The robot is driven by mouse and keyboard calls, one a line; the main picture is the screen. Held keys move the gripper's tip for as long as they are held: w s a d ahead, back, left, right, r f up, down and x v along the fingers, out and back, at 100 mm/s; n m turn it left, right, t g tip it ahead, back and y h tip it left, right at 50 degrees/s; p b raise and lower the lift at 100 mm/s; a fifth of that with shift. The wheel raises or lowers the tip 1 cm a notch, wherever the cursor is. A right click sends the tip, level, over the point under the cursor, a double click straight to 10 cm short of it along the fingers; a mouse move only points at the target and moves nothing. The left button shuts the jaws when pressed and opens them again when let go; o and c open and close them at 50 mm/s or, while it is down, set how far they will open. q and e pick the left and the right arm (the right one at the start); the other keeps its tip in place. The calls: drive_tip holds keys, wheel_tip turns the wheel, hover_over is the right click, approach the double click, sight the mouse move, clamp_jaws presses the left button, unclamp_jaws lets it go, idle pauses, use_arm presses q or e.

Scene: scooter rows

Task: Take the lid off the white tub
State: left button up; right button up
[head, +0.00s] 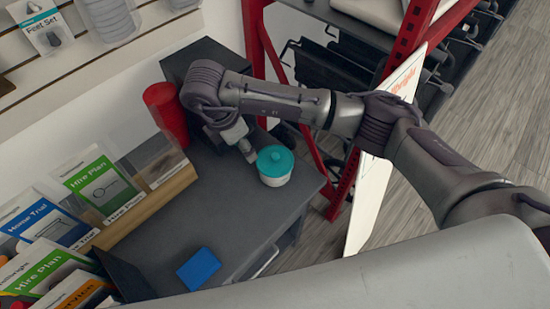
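The white tub (275,181) stands upright on the dark grey table, near its right side. A teal lid (275,159) with a small raised knob sits on top of it. My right arm reaches in from the right, and my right gripper (251,156) is just left of the lid, pointing down towards it. I cannot tell whether it touches the lid, and its fingers are too small and partly hidden to show whether they are open. My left gripper is out of view.
The dark table (225,215) has free room in front of the tub. A red cylinder (166,111) stands behind, left of a dark box (205,58). A wooden leaflet rack (140,209) lines the left. A blue block (199,268) lies near the front. A red rack post (345,185) rises at right.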

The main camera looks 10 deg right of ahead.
drive_tip(key=w+d+m+h, duration=0.1)
drive_tip(key=w+d+h, duration=0.1)
drive_tip(key=d, duration=0.1)
hover_over(274, 156)
drive_tip(key=a, duration=0.2)
drive_tip(key=f, duration=0.3)
drive_tip(key=f+b, duration=0.1)
drive_tip(key=f, duration=0.1)
drive_tip(key=shift+s+a+f, duration=0.2)
drive_tip(key=shift+s+f, duration=0.1)
drive_tip(key=shift+s, duration=0.1)
drive_tip(key=p+x, duration=0.1)
drive_tip(key=x, duration=0.4)
drive_tip(key=shift+w+f+p, duration=0.15)
drive_tip(key=shift+f+p, duration=0.05)
drive_tip(key=shift+p, duration=0.2)
drive_tip(key=shift+f, duration=0.25)
drive_tip(key=c, duration=0.9)
